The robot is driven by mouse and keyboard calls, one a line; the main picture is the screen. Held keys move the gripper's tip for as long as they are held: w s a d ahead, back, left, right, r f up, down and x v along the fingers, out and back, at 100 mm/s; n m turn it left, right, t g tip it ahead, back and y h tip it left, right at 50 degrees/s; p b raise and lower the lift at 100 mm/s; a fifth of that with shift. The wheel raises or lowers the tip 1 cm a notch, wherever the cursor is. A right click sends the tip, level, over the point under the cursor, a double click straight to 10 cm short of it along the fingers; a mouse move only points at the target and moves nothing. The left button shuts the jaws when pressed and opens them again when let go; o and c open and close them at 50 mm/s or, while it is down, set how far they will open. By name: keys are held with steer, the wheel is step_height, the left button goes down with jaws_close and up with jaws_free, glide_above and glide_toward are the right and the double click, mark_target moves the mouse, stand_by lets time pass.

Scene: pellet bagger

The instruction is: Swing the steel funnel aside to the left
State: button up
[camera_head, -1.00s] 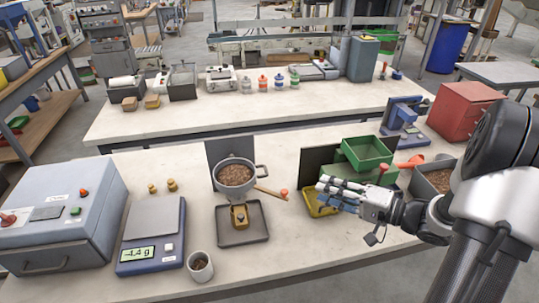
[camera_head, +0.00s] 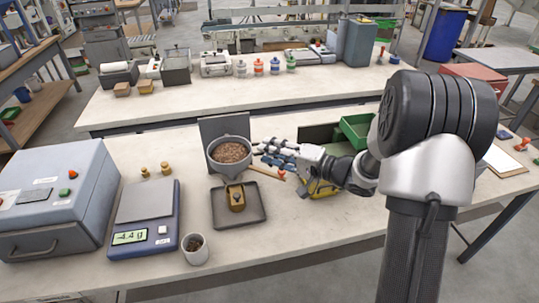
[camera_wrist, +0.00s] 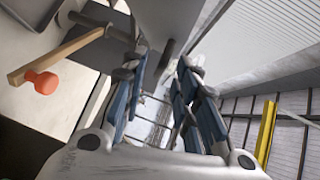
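The steel funnel (camera_head: 215,160) is a round grey bowl full of brown pellets, standing in front of a dark upright plate (camera_head: 212,130). A wooden lever with an orange knob (camera_head: 281,175) reaches out to its right; the knob and lever also show at the left of the wrist view (camera_wrist: 42,82). My gripper (camera_head: 264,152) is just right of the funnel, above the lever, its fingers pointing left. In the wrist view my gripper (camera_wrist: 165,70) has its blue fingers spread, with a grey metal part ahead near the left finger. I cannot tell whether they touch.
A brass-coloured block (camera_head: 236,197) sits on a dark tray (camera_head: 218,207) below the funnel. A scale (camera_head: 148,215), a small cup (camera_head: 195,250) and brass weights (camera_head: 166,167) stand left. A green bin (camera_head: 357,130) and a yellow tray (camera_head: 318,187) are right, partly hidden by my arm.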

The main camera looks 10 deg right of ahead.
steer(key=shift+w+a, duration=0.3)
steer(key=shift+c, duration=0.2)
jaws_close()
steer(key=shift+f, duration=0.1)
steer(key=shift+s, duration=0.1)
